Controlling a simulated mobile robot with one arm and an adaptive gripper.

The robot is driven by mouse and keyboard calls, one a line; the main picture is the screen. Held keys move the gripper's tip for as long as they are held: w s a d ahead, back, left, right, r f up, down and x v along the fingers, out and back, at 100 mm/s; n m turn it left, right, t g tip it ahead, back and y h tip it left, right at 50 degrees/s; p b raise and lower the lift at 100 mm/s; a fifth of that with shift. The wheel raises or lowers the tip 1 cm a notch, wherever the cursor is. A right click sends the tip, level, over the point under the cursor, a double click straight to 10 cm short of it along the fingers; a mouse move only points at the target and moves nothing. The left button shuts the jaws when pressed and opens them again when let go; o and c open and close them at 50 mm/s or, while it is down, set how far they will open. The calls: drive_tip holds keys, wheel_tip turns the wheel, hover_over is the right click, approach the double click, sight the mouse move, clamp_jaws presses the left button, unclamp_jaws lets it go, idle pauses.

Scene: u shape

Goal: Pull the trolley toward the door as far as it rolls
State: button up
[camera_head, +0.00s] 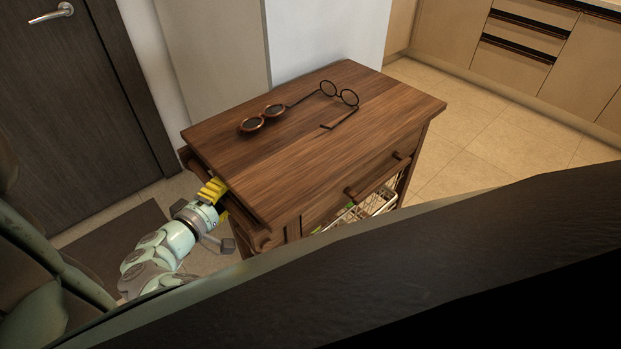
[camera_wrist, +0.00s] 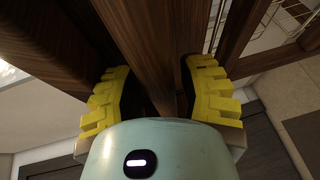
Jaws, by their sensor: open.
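The trolley (camera_head: 290,150) is a dark brown wooden cart with a flat top, a drawer and a wire basket below. It stands in the middle of the head view. A wooden bar (camera_wrist: 145,50) on its left end runs between my fingers in the wrist view. My gripper (camera_head: 213,190) is at this left end of the trolley, with yellow fingers. In the wrist view the fingers (camera_wrist: 160,95) are spread on both sides of the bar. The door (camera_head: 75,90) is dark with a metal handle, at the upper left.
A dark mat (camera_head: 115,250) lies before the door. A white wall panel (camera_head: 325,35) stands behind the trolley. Tiled floor (camera_head: 480,140) is clear to the right, before the kitchen cabinets (camera_head: 530,50).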

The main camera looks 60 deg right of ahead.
drive_tip(key=shift+d+f, duration=0.15)
drive_tip(key=shift+d, duration=0.5)
drive_tip(key=shift+o, duration=0.2)
clamp_jaws()
drive_tip(key=shift+w, duration=0.1)
drive_tip(key=shift+d, duration=0.1)
